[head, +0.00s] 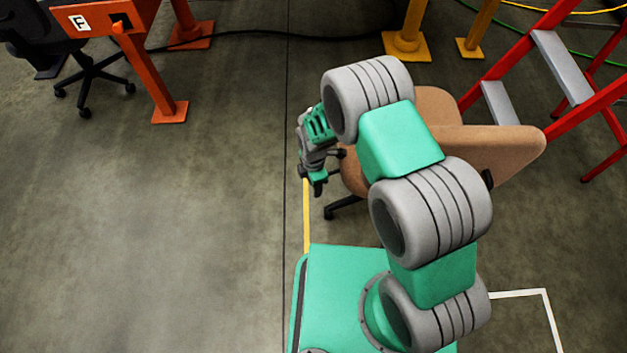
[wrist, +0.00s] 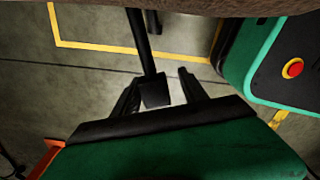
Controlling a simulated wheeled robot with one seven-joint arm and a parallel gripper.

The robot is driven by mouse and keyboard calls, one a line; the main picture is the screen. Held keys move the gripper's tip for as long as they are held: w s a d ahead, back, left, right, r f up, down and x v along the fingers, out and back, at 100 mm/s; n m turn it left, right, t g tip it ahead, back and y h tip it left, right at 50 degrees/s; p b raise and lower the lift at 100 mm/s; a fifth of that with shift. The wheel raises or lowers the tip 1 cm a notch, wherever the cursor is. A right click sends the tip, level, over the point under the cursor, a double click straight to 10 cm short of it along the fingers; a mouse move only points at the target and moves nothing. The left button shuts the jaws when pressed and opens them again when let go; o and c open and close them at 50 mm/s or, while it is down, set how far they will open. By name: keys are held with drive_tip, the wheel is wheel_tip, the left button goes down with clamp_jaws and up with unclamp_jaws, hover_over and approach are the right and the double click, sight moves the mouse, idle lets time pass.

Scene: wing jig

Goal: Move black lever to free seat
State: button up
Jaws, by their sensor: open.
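The tan chair (head: 430,150) stands in the head view, partly hidden behind my arm; its brown seat edge (wrist: 180,6) crosses the top of the wrist view. The black lever (wrist: 146,50) reaches out from under the seat in the wrist view and ends in a flat, wider paddle. My gripper (wrist: 159,78) is open, with one finger on each side of the paddle. The paddle appears between the fingers, and I cannot tell whether either touches it. In the head view my gripper (head: 318,185) is at the chair's left side.
A red ladder (head: 520,62) stands right of the chair, with yellow posts (head: 408,42) behind. An orange frame (head: 150,75) and a dark office chair (head: 75,65) are at upper left. The floor on the left is clear. Yellow floor lines (wrist: 110,45) show in the wrist view.

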drive_tip(key=shift+w+d+r, duration=0.1)
drive_tip(key=shift+w+r, duration=0.1)
drive_tip(key=shift+r, duration=0.2)
wheel_tip(320, 180, up, 7)
drive_tip(key=shift+s+r+p, duration=0.1)
drive_tip(key=shift+p, duration=1.05)
drive_tip(key=shift+r, duration=0.1)
drive_tip(key=d+r+m+t+p, duration=0.1)
drive_tip(key=d+r+m+p, duration=0.25)
drive_tip(key=r, duration=0.75)
drive_tip(key=d+r+m+p, duration=0.3)
drive_tip(key=r+m+p, duration=0.15)
drive_tip(key=r, duration=0.75)
drive_tip(key=d+r+m+t+p, duration=0.1)
drive_tip(key=d+r+m+p, duration=0.3)
drive_tip(key=r, duration=0.7)
drive_tip(key=s+d+r+m+p, duration=0.3)
drive_tip(key=r, duration=0.3)
drive_tip(key=s+d+r+m+t+p, duration=0.1)
drive_tip(key=s+d+r+m+p, duration=0.2)
drive_tip(key=r, duration=0.4)
drive_tip(key=s+d+r+m+p, duration=0.3)
drive_tip(key=s+r+m+p, duration=0.1)
drive_tip(key=r, duration=0.3)
drive_tip(key=shift+d+m+p, duration=0.15)
drive_tip(key=shift+m+p, duration=0.35)
drive_tip(key=shift+m, duration=0.2)
